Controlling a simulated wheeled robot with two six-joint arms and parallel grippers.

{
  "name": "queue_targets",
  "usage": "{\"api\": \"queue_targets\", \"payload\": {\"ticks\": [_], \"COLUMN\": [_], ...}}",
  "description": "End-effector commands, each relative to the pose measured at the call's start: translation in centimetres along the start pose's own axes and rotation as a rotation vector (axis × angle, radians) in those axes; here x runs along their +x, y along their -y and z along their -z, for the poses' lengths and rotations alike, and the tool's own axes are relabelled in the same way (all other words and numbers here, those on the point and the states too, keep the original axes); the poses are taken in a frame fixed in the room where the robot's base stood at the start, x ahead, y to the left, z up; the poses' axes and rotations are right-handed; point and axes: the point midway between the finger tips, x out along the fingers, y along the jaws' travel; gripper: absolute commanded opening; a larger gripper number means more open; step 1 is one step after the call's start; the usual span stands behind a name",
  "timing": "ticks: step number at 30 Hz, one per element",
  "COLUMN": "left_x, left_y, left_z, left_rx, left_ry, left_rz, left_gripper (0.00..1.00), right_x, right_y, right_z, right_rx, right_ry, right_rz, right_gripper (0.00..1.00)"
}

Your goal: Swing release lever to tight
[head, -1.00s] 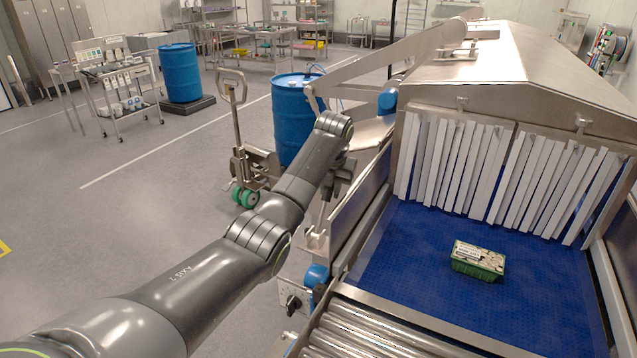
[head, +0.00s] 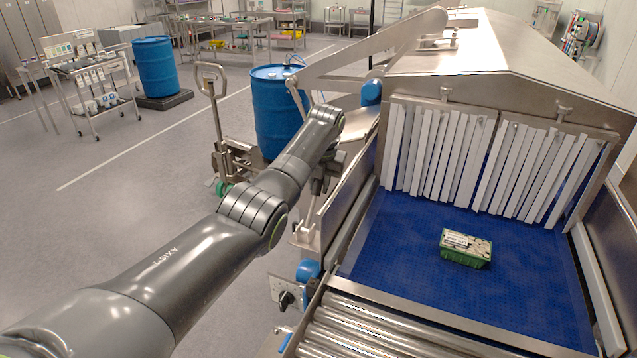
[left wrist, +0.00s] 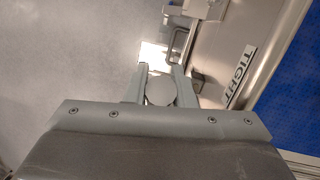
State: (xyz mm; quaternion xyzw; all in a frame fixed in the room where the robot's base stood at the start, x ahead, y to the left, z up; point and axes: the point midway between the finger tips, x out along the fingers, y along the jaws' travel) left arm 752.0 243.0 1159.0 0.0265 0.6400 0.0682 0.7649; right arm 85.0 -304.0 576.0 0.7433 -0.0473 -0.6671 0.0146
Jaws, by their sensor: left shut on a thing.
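My left gripper (head: 326,180) hangs at the left side of the conveyor tunnel, beside its steel side panel. In the left wrist view its two fingers (left wrist: 160,82) are closed about a round grey knob (left wrist: 161,92), taken to be the end of the release lever. The lever's shaft is mostly hidden by the gripper and wrist. A white label reading TIGHT (left wrist: 240,72) is on the steel panel, to the right of the fingers and apart from them. My right gripper is not in view.
A green punnet (head: 466,248) sits on the blue belt (head: 400,250) before white strip curtains (head: 440,155). Steel rollers (head: 370,335) lie in front. A blue drum (head: 275,110) and a pallet jack (head: 215,115) stand left of the tunnel.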

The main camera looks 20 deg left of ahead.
Motion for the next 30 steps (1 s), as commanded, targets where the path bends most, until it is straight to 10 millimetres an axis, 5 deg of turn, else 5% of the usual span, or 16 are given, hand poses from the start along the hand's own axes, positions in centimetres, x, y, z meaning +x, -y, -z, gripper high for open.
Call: {"api": "queue_targets", "payload": {"ticks": [2, 3, 8, 20, 30], "left_x": [0.2, 0.2, 0.2, -0.6, -7.4], "left_y": [0.0, 0.0, 0.0, 0.0, 0.0], "left_z": [0.2, 0.2, 0.1, 0.0, -0.1], "left_rx": [0.0, 0.0, 0.0, 0.0, -0.001], "left_ry": [-0.007, -0.008, -0.006, 0.0, 0.004], "left_rz": [0.0, 0.0, 0.0, 0.0, 0.0], "left_gripper": [0.0, 0.24, 0.44, 0.44, 0.44], "right_x": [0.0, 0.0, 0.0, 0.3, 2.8], "right_y": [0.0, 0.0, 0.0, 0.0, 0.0], "right_z": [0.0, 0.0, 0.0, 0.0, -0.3], "right_rx": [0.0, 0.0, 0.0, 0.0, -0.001], "right_ry": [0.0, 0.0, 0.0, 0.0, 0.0], "right_rz": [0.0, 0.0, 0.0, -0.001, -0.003], "right_gripper": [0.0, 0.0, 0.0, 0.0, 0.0]}}
